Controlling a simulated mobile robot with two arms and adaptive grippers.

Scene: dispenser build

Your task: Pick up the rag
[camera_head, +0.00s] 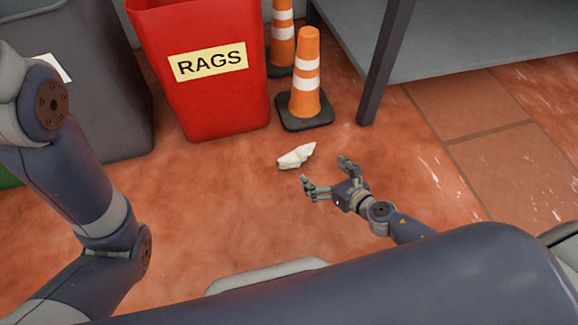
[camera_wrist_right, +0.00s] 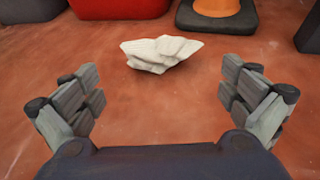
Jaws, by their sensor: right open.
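The rag (camera_head: 296,156) is a small crumpled off-white cloth lying on the reddish floor, in front of the red bin and the cones. My right gripper (camera_head: 326,175) is open and empty, just to the near right of the rag in the head view. In the right wrist view the rag (camera_wrist_right: 161,53) lies ahead, centred between the open fingers (camera_wrist_right: 163,92) but beyond their tips. It is not touched. My left arm comes in at the left of the head view, but its gripper is out of the picture.
A red bin labelled RAGS (camera_head: 210,95) stands behind the rag. An orange cone (camera_head: 305,85) on a black base is beside it, with a second cone (camera_head: 282,35) behind. A dark bin (camera_head: 85,90) is at left. A grey table leg (camera_head: 385,65) rises at right.

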